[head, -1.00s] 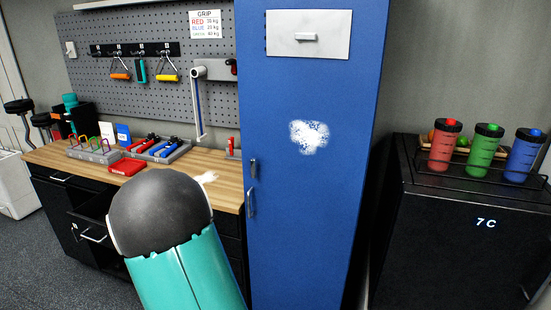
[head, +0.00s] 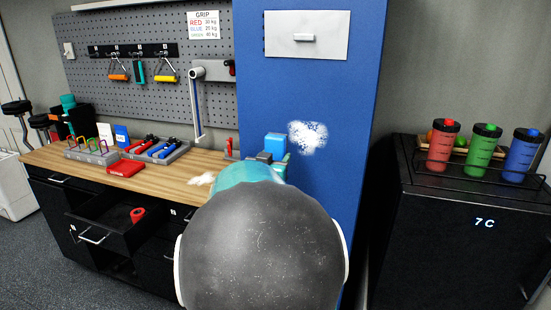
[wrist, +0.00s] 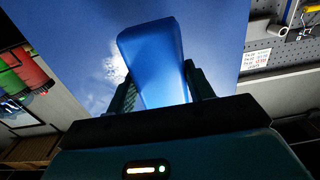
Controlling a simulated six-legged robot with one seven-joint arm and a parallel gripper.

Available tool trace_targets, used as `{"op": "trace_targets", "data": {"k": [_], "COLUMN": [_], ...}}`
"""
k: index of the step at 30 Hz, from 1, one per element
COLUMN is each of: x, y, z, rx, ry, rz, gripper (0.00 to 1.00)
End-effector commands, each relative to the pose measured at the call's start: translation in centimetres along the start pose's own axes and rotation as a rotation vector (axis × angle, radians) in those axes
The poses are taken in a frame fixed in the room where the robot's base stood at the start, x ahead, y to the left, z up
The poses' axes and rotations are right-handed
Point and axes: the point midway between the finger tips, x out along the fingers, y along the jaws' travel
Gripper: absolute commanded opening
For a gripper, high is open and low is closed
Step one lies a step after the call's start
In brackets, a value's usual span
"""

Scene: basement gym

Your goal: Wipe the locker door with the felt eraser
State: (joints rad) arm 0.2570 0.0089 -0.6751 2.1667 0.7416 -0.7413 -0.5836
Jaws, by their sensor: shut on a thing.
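The blue locker door (head: 320,90) stands upright ahead of me and fills much of the wrist view (wrist: 215,35). A white powdery smudge (head: 307,137) is on it at mid height; part of it also shows in the wrist view (wrist: 114,70), beside the eraser. My gripper (wrist: 160,88) is shut on the blue felt eraser (wrist: 152,50), with a finger on each side. In the head view the eraser (head: 275,142) is just left of the smudge. I cannot tell whether it touches the door.
A white plate with a small handle (head: 306,38) is high on the door. Left is a wooden workbench (head: 60,152) with trays, a red box and an open drawer (head: 115,225). Right, a black cabinet (head: 450,240) carries a rack of red, green and blue bottles.

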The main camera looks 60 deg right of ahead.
Motion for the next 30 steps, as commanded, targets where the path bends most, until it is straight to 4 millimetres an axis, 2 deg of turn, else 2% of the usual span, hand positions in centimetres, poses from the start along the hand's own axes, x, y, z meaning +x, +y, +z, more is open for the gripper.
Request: {"op": "trace_targets", "data": {"k": [7,21,30], "x": [1.1,5.5,6.0], "y": [0.6,0.6,0.6], "z": [-0.3,-0.2,-0.3], "rx": [-0.003,-0.004,-0.001], "ry": [0.009,0.005,0.005], "rz": [0.012,0.01,0.01], "gripper": [0.34,0.34,0.34]}}
